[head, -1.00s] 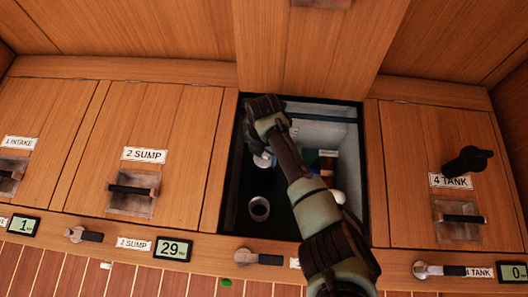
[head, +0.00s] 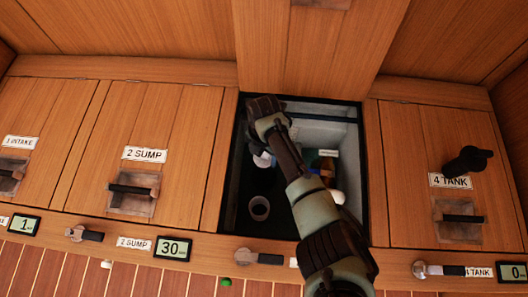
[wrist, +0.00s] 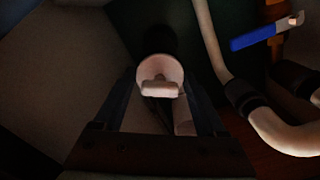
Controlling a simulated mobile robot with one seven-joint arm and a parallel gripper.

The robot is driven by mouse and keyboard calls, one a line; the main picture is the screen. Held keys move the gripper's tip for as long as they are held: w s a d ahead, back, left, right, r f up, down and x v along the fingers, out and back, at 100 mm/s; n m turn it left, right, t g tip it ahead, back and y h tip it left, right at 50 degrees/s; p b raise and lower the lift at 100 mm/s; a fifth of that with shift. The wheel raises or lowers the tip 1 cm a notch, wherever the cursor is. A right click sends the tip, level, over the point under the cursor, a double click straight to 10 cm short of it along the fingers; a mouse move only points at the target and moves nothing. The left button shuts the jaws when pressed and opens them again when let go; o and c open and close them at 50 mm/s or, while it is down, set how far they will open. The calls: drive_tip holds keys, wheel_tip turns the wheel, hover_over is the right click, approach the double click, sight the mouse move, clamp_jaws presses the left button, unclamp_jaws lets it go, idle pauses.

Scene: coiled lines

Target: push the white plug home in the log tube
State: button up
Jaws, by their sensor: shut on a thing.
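The white plug (wrist: 160,88), a pale round disc with a raised bar across it, lies between the fingers of my gripper (wrist: 161,80) in the wrist view. My gripper is shut on it. A dark round shape (wrist: 160,38) lies straight beyond the disc; whether it is the log tube, and how deep the plug sits, I cannot tell. In the head view my arm reaches into the open middle compartment, and my wrist hides most of the gripper. A pale piece (head: 262,160) shows just below the wrist.
The compartment rim (head: 366,180) and walls are close around my arm. Closed lids flank the opening, including the 2 SUMP lid (head: 160,190).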

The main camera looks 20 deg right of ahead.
drive_tip(key=shift+f, duration=0.3)
drive_tip(key=shift+r+p, duration=0.5)
drive_tip(key=shift+p, duration=0.3)
idle(0.9)
drive_tip(key=shift+s, duration=0.1)
drive_tip(key=o, duration=1.5)
wheel_tip(320, 180, up, 7)
drive_tip(key=p, duration=0.7)
